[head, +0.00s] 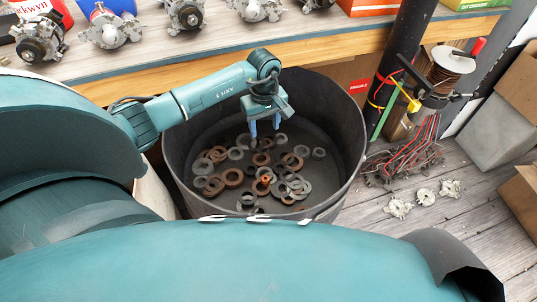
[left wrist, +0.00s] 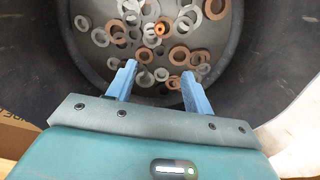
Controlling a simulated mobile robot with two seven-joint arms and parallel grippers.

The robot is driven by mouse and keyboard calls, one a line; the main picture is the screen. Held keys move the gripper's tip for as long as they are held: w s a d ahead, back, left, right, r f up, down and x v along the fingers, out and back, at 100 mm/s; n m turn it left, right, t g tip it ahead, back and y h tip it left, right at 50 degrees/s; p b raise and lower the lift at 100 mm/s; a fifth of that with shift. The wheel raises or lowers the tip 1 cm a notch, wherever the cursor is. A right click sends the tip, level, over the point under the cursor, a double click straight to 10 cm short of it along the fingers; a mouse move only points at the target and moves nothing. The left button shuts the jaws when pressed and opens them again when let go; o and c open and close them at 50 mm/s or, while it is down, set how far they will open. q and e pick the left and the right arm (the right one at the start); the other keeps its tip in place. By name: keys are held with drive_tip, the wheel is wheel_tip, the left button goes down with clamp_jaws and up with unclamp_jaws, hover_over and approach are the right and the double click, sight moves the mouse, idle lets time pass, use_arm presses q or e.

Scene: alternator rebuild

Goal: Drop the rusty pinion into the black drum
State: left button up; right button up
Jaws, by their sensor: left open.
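The black drum (head: 335,125) stands on the floor in front of the workbench, and its inside wall fills much of the left wrist view (left wrist: 275,60). A small orange-brown part that looks like the rusty pinion (head: 264,182) lies among the rings on the drum's bottom; it also shows in the left wrist view (left wrist: 160,29). My left gripper (head: 265,130) reaches over the drum's rim and points down inside it. Its two blue fingers are apart with nothing between them, also in the left wrist view (left wrist: 158,72). My right gripper is not in view.
Several grey and rusty rings (head: 232,177) cover the drum's bottom. Alternators line the workbench (head: 150,65) behind. A black post (head: 400,60) and a wire spool (head: 452,60) stand right of the drum. Red wires (head: 405,158) and pale metal parts (head: 425,197) lie on the floor.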

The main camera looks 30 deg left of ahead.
use_arm(q)
wheel_tip(320, 180, up, 12)
drive_tip(key=p, duration=0.1)
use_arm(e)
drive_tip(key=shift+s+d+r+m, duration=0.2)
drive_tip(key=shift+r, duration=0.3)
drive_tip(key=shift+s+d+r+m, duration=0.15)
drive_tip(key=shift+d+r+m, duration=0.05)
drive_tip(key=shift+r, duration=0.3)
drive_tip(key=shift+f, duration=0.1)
